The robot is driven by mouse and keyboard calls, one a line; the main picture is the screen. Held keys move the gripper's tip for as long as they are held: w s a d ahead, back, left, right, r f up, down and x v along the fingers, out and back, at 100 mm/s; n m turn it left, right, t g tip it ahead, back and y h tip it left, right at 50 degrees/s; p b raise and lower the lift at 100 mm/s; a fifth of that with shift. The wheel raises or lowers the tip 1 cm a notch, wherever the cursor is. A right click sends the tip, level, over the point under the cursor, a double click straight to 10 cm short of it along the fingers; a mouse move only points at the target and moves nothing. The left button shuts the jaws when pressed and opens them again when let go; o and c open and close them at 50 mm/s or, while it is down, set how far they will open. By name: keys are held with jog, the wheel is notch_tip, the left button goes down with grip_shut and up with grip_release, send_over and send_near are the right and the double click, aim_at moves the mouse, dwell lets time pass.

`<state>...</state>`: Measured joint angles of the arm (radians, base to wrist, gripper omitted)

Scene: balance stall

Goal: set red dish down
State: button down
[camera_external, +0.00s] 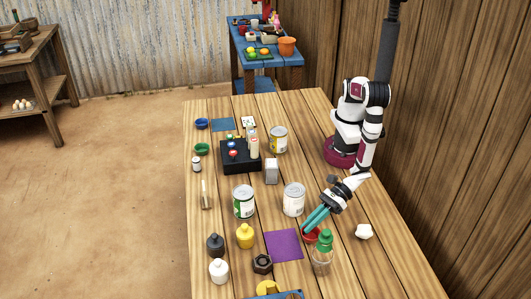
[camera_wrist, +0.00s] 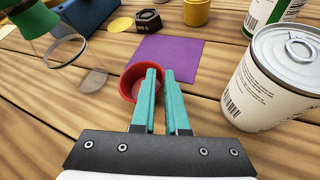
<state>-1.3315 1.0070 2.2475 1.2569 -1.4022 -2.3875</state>
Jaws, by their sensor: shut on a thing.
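The small red dish (camera_external: 311,236) is at my gripper's fingertips, close to the right edge of the purple mat (camera_external: 284,245). My gripper (camera_external: 308,228) has teal fingers and is shut on the dish's rim. In the wrist view the dish (camera_wrist: 128,84) shows mostly left of the fingers (camera_wrist: 160,72), which hide part of it. There it overlaps the near left corner of the purple mat (camera_wrist: 168,58). I cannot tell whether the dish touches the table or hangs just above it.
A clear bottle with a green cap (camera_external: 322,253) stands close by the dish. A white-labelled can (camera_external: 293,200) stands behind the mat. A hex nut (camera_external: 262,264), a yellow pot (camera_external: 245,236) and a white lump (camera_external: 363,231) are around. The purple mat's surface is clear.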

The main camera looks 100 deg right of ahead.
jog(key=shift+f, duration=0.5)
jog(key=c, duration=0.9)
grip_release()
jog(key=shift+s, duration=0.1)
